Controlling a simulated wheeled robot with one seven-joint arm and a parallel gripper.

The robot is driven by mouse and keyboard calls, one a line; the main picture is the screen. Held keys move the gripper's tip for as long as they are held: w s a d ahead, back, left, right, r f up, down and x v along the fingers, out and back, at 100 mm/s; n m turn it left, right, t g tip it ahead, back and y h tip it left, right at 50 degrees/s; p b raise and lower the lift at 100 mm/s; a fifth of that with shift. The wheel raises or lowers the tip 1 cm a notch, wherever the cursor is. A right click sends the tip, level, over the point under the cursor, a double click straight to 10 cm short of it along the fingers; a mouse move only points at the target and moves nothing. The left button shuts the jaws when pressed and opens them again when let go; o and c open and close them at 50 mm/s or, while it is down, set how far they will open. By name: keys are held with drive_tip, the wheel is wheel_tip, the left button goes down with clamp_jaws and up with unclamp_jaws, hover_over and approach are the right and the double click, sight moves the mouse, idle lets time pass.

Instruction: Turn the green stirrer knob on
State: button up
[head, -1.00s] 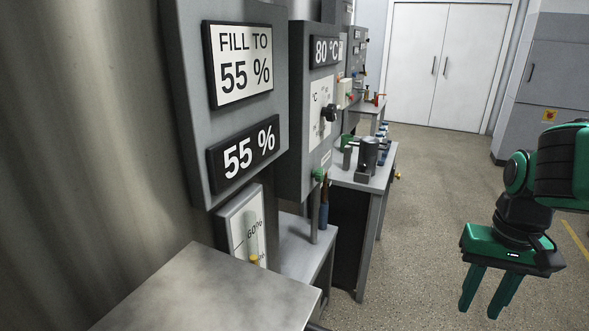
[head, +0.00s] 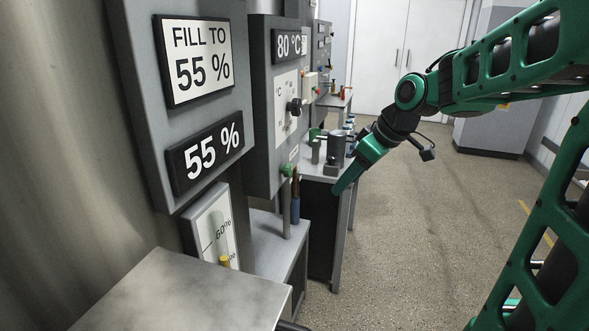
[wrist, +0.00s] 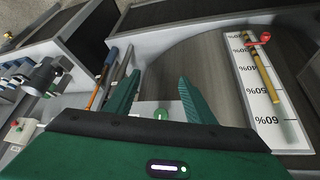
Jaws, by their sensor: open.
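The green stirrer knob (head: 287,170) is a small round knob at the lower edge of the grey control box (head: 262,110) with the 80 °C display. In the wrist view a small green knob (wrist: 160,115) shows between my two fingers, apart from both. My gripper (head: 341,188) reaches from the right, with its green fingers angled down and left, and appears to the right of the knob in the head view. In the wrist view my gripper (wrist: 158,82) is open and empty.
A black dial (head: 294,107) sits above the knob on the same box. Blue and orange handled tools (head: 295,205) hang just below it. A bench with a metal cup (head: 337,145) stands behind. The level gauge (head: 212,228) is at lower left. The floor on the right is clear.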

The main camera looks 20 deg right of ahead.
sight(291, 169)
drive_tip(key=w+a+r+n+t+y, duration=0.2)
drive_tip(key=w+a+r+n+y, duration=0.1)
drive_tip(key=w+a+r+n, duration=0.3)
drive_tip(key=shift+m, duration=0.4)
drive_tip(key=x, duration=1)
drive_tip(key=shift+w+d+f, duration=0.3)
drive_tip(key=shift+f, duration=0.05)
